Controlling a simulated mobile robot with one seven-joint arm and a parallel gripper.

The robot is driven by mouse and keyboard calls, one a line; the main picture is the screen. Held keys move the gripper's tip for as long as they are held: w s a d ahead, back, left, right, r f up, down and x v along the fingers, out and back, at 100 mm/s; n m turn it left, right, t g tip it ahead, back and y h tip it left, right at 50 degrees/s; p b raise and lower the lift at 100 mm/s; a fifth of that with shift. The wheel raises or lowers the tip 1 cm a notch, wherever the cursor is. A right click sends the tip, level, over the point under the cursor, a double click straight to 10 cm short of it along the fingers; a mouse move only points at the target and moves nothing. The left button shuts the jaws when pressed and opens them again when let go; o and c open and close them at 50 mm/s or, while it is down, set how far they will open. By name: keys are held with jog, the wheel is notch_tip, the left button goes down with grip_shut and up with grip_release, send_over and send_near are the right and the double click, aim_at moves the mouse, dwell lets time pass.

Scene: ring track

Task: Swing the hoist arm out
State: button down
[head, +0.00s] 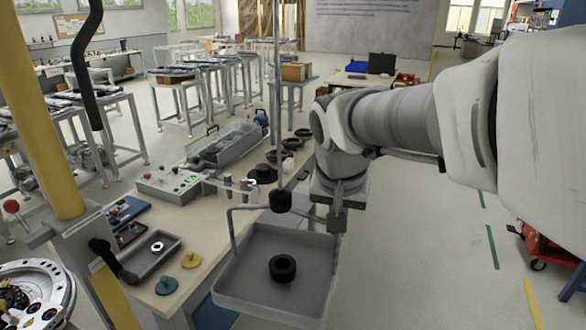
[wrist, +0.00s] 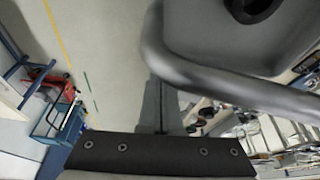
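The hoist's yellow post (head: 45,130) stands at the left in the head view; its top and the arm above are out of frame. A thin vertical hoist line (head: 277,90) ends in a black weight (head: 280,201) over a grey tray (head: 228,290). The tray has a bent tube handle (head: 232,228) and holds a black ring (head: 283,268). My gripper (head: 338,218) is at the right end of this handle. In the wrist view, the handle (wrist: 230,92) crosses just beyond my gripper's dark fingers (wrist: 162,105). Whether they grip it is unclear.
A workbench (head: 200,215) with a control box (head: 168,184), a small parts tray (head: 150,262) and discs lies beside the hanging tray. A black lever (head: 112,262) sits by the post. A red cart (head: 545,243) stands at far right. The floor (head: 425,275) right of the tray is clear.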

aim_at(339, 254)
jog(key=shift+m, duration=0.6)
jog(key=s, duration=0.2)
jog(key=s+a, duration=0.1)
jog(key=s, duration=0.2)
jog(key=shift+s+a+b, duration=0.1)
jog(key=shift+s+b, duration=0.15)
jog(key=shift+b, duration=0.15)
jog(key=shift+w, duration=0.1)
